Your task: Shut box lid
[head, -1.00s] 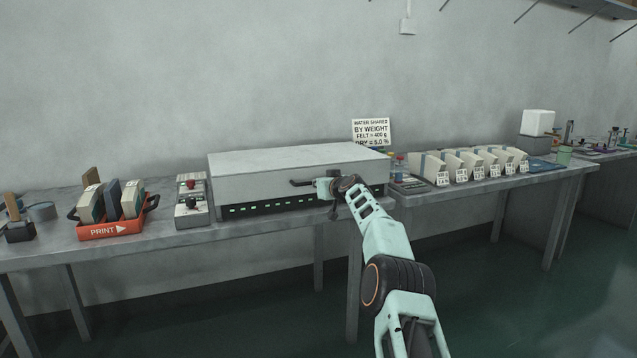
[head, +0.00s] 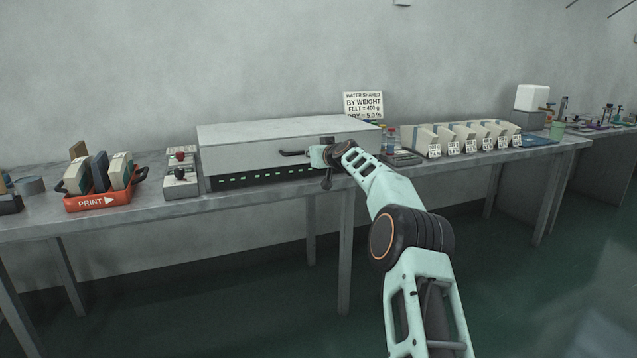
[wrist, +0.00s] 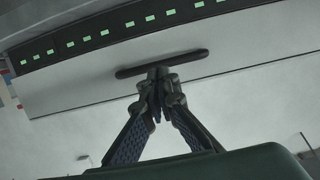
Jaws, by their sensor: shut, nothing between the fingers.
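The box (head: 290,152) is a wide, pale grey case on the bench, and its lid (head: 280,130) lies about level on top. A dark band (head: 255,175) with a row of green lights runs below the lid's front face; it also shows in the wrist view (wrist: 100,37). A dark bar handle (head: 291,153) sticks out from the front face. My gripper (wrist: 158,82) is shut and empty, its fingertips at the middle of the handle (wrist: 190,58). I cannot tell whether they touch it. In the head view my wrist partly hides the handle's right end.
A control box (head: 180,178) with a red knob stands left of the box, beside a red PRINT tray (head: 97,202). Several pale labelled bins (head: 440,138) stand to the right, with a sign (head: 363,105) behind. The floor in front is clear.

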